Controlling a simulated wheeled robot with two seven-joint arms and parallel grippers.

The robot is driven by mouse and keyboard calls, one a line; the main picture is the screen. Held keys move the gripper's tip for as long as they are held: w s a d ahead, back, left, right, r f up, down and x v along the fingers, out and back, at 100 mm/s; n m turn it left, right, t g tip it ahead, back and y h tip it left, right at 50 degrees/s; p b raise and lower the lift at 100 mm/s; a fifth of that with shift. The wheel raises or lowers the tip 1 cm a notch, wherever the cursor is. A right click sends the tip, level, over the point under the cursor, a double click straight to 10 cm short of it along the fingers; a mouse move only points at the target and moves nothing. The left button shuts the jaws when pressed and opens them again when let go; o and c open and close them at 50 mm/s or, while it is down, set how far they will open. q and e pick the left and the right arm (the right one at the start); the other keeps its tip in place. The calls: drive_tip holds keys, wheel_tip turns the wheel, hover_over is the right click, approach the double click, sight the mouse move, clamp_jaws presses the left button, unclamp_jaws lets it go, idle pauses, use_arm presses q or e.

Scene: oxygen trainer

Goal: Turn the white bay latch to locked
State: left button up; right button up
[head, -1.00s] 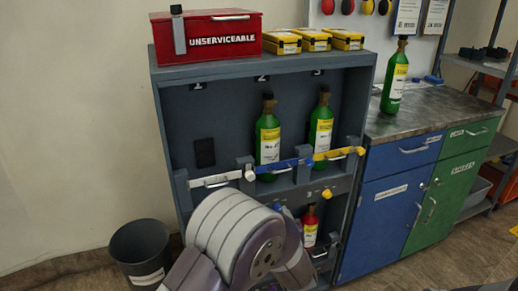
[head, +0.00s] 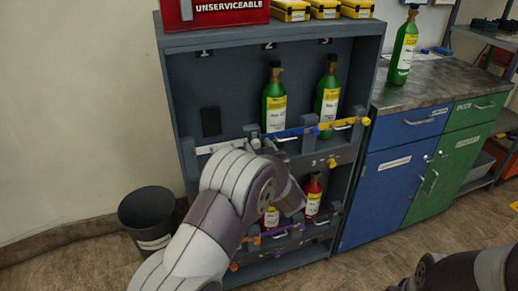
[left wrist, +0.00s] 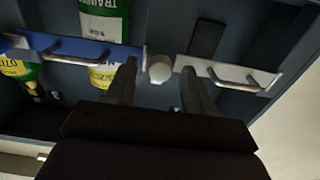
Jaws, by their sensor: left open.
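The white latch is a round white knob (left wrist: 160,68) at the inner end of the white bar (left wrist: 228,75), which lies level across bay 1. In the left wrist view my left gripper (left wrist: 159,78) is open, with one finger on each side of the knob; I cannot tell whether they touch it. My right gripper is out of view.
The blue bar (head: 290,132) and yellow bar (head: 345,123) hold green bottles in bays 2 and 3. Red bottles (head: 313,195) stand on the lower shelf. A bin (head: 147,210) stands left of the rack (head: 172,90), a blue cabinet (head: 385,195) right.

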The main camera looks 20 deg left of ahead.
use_arm(q)
clamp_jaws()
